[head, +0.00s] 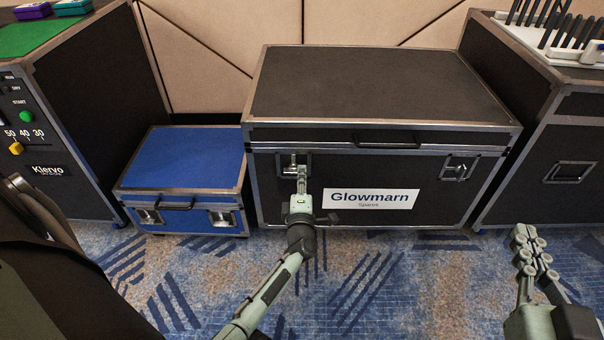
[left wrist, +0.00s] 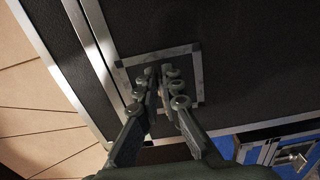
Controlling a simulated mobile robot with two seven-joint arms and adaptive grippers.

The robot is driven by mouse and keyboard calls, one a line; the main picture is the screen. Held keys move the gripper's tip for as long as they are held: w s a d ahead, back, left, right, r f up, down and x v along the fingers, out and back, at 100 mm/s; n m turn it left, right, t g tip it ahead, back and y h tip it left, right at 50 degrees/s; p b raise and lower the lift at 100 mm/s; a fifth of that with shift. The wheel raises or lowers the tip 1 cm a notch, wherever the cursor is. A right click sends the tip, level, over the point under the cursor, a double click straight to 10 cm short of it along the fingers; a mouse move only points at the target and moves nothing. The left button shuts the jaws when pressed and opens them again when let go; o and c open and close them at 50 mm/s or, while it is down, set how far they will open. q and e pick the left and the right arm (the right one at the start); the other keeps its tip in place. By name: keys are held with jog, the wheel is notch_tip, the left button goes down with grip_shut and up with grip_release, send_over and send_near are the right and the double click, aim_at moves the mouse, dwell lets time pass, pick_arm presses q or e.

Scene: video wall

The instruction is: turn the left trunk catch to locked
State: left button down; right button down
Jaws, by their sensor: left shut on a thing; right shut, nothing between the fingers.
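The black trunk (head: 400,90) with metal edges and a Glowmarn label stands against the wall. Its left catch (head: 288,166) is on the front face, below the lid edge, and my left gripper (head: 301,180) partly covers it. In the left wrist view the fingers (left wrist: 163,74) are closed together over the catch's metal-framed plate (left wrist: 198,75). They are shut on the catch's turning part, which they mostly hide, so its angle is unclear. The trunk's right catch (head: 459,168) is free. My right gripper (head: 530,242) is shut and empty over the carpet at lower right.
A smaller blue case (head: 185,160) with its own catches stands left of the trunk. A dark Klervo case (head: 85,110) is further left. Another dark case (head: 565,120) stands close on the right. Patterned carpet (head: 400,285) in front is open.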

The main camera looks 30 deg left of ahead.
dwell(0.4)
pick_arm(q)
jog(key=c, duration=1.7)
grip_release()
